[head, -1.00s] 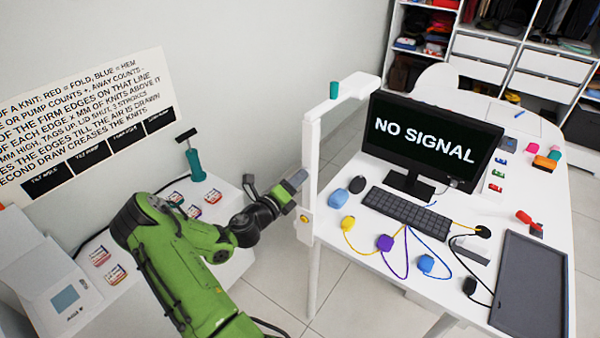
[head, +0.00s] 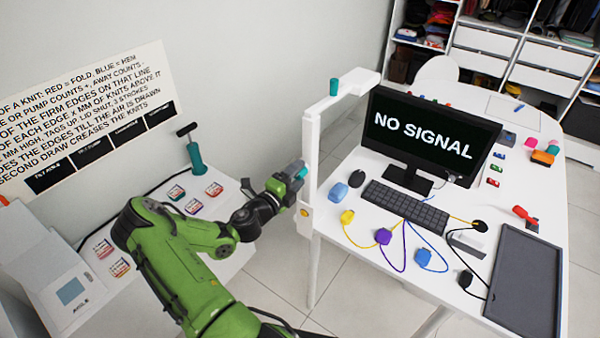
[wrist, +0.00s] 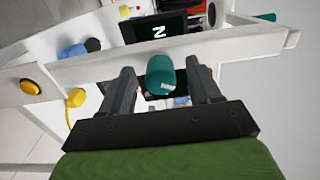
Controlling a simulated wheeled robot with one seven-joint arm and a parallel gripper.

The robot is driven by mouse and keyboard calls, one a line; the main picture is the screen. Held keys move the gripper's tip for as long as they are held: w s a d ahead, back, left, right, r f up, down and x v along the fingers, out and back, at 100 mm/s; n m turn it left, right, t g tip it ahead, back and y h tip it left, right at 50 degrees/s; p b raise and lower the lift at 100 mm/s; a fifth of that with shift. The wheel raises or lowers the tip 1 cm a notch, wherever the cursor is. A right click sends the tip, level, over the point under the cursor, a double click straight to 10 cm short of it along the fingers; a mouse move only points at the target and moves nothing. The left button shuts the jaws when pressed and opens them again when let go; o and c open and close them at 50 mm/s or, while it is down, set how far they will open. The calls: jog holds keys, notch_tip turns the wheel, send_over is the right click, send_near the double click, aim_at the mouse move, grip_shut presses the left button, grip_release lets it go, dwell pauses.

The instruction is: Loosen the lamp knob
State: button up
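The white lamp (head: 312,150) is an upright post with an arm reaching right at its top. A teal knob (wrist: 160,76) on the post stands between the two fingers of my gripper (wrist: 162,82) in the wrist view. The fingers are open, with a gap on each side of the knob. In the head view my gripper (head: 297,182) is at the post's left side, and a bit of the teal knob (head: 303,171) shows by the fingers. A second teal piece (head: 334,87) tops the lamp arm. A round yellow-orange button (head: 304,213) sits lower on the post.
The white desk (head: 400,290) right of the lamp holds a monitor (head: 425,140), a keyboard (head: 403,207), coloured blocks with cords and a dark panel (head: 527,285).

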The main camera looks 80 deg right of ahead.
jog(key=shift+c, duration=0.4)
jog(key=m+b, duration=0.1)
jog(key=m, duration=0.3)
jog(key=shift+f, duration=0.15)
jog(key=m+b, duration=0.2)
jog(key=m, duration=0.2)
jog(key=shift+f, duration=0.1)
jog(key=m+b, duration=0.2)
jog(key=m, duration=0.3)
jog(key=m+b, duration=0.2)
jog(key=m, duration=0.1)
jog(key=shift+m, duration=0.6)
jog(key=shift+r, duration=0.25)
jog(key=shift+r+p, duration=0.1)
jog(key=shift+p, duration=0.2)
